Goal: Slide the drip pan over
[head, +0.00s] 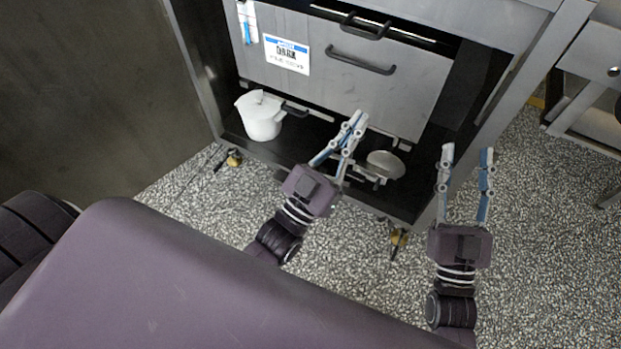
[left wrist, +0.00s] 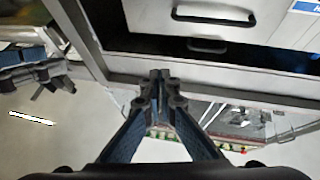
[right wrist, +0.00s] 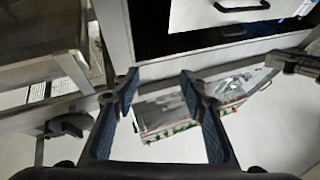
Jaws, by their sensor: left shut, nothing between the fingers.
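A grey metal front panel (head: 360,90) with a dark bar handle (head: 360,63) and a blue-and-white label (head: 287,54) fills the upper cabinet opening. A second dark handle (head: 364,26) sits just above it. I cannot tell for certain which part is the drip pan. My left gripper (head: 357,120) is shut and empty, by the panel's lower edge in the picture. In the left wrist view its fingertips (left wrist: 160,75) are together, apart from the handle (left wrist: 207,45). My right gripper (head: 466,151) is open and empty, right of the cabinet; its spread fingers also show in the right wrist view (right wrist: 158,79).
A white pot (head: 260,119) with a dark handle stands on the low shelf at left. A round metal item (head: 385,164) lies on the shelf near my left gripper. Cabinet posts flank the opening.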

